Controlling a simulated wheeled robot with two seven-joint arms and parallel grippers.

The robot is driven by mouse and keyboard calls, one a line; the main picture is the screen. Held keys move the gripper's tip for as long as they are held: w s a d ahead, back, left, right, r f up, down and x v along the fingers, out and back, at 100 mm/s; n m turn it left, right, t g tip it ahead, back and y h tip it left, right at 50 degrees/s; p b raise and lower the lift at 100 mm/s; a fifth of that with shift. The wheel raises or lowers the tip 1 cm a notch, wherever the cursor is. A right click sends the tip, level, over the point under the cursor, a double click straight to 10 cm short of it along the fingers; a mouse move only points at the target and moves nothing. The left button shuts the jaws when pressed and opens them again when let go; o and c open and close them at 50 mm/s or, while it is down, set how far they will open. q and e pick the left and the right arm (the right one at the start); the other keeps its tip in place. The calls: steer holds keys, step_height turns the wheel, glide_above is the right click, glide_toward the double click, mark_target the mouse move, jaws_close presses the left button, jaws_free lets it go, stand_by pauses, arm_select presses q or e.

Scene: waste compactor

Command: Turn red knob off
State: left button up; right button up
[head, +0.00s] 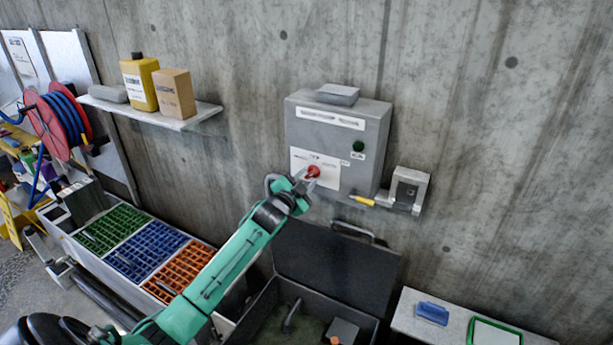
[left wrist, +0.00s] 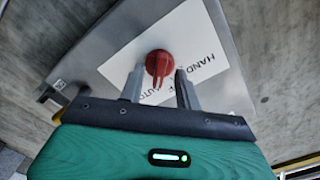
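The red knob (head: 313,171) is on the lower front of the grey control box (head: 372,128), on a white label plate. In the left wrist view the red knob (left wrist: 158,64) shows a raised grip ridge that runs roughly up and down in the picture. The white label (left wrist: 200,45) behind it carries partly readable words, "HAND" and "AUTO". My left gripper (head: 306,178) is at the knob. In the left wrist view its fingers (left wrist: 160,88) are apart, one on each side of the knob's lower part; I cannot tell if they touch it. My right gripper is not in view.
A green button (head: 358,146) is on the box's right part. An open dark bin (head: 335,265) stands below, and a shelf (head: 170,118) is at left.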

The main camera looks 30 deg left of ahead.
arm_select(q)
steer(key=shift+w, duration=0.3)
steer(key=shift+c, duration=0.2)
jaws_close()
steer(key=shift+n, duration=0.4)
steer(key=n, duration=0.3)
steer(key=shift+f+n+p, duration=0.1)
steer(key=shift+n+p, duration=0.2)
steer(key=shift+n, duration=2.2)
